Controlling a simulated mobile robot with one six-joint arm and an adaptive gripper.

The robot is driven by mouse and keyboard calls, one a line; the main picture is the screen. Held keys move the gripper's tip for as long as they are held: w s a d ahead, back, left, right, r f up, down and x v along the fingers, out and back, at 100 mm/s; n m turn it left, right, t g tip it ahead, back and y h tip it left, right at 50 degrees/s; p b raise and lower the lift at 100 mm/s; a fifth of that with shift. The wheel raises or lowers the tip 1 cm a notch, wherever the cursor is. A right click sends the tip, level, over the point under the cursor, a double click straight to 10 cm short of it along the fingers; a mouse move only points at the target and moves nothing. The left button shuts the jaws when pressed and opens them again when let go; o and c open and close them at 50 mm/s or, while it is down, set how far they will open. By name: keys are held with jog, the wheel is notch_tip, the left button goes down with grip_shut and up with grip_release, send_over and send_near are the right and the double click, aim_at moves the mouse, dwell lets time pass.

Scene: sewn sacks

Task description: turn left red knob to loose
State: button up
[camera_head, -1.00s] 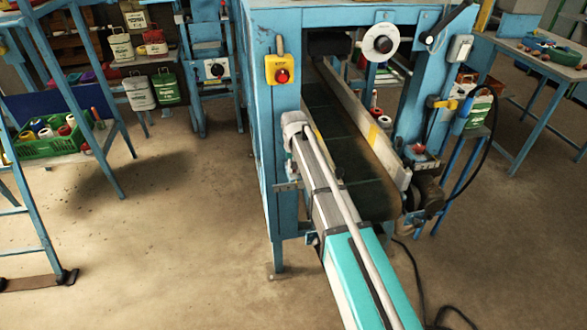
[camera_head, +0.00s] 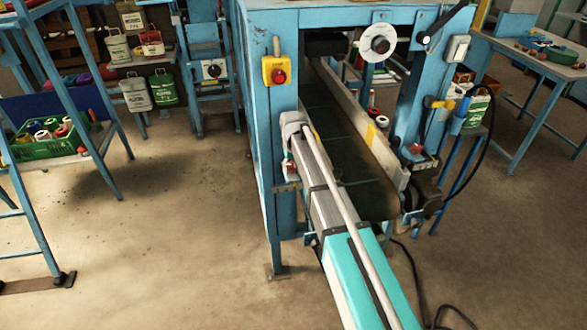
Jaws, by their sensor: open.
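The blue machine (camera_head: 262,165) with a dark belt stands in the middle. A small red knob (camera_head: 289,168) shows at its left side, low beside my arm and partly hidden by it. Another red knob (camera_head: 416,149) sits on the right side of the belt frame. My white and teal arm reaches up from the bottom, and its grey joint is in front of the machine's left post. My gripper's fingers do not show; they seem hidden behind the arm. I cannot tell whether they touch the left knob or which way it is turned.
A yellow box with a red button (camera_head: 278,77) is on the left post above my arm. A white disc (camera_head: 379,39) is at the top. A black cable (camera_head: 449,312) lies on the floor at the right.

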aim_at(291, 169)
jog(key=shift+s, duration=0.25)
jog(key=shift+a+m, duration=0.1)
jog(key=shift+m, duration=0.3)
jog(key=shift+a+m, duration=0.25)
jog(key=shift+m, duration=1.35)
notch_tip(291, 169, up, 8)
jog(key=p, duration=0.8)
jog(key=s+d+f+b, duration=0.3)
jog(key=s+d, duration=0.8)
jog(key=s+d+f+b, duration=0.4)
jog(key=s+d, duration=0.6)
jog(key=s, duration=0.1)
jog(key=shift+s+d+f+n, duration=0.25)
jog(key=shift+s+d+n, duration=0.05)
jog(key=shift+s+d, duration=0.1)
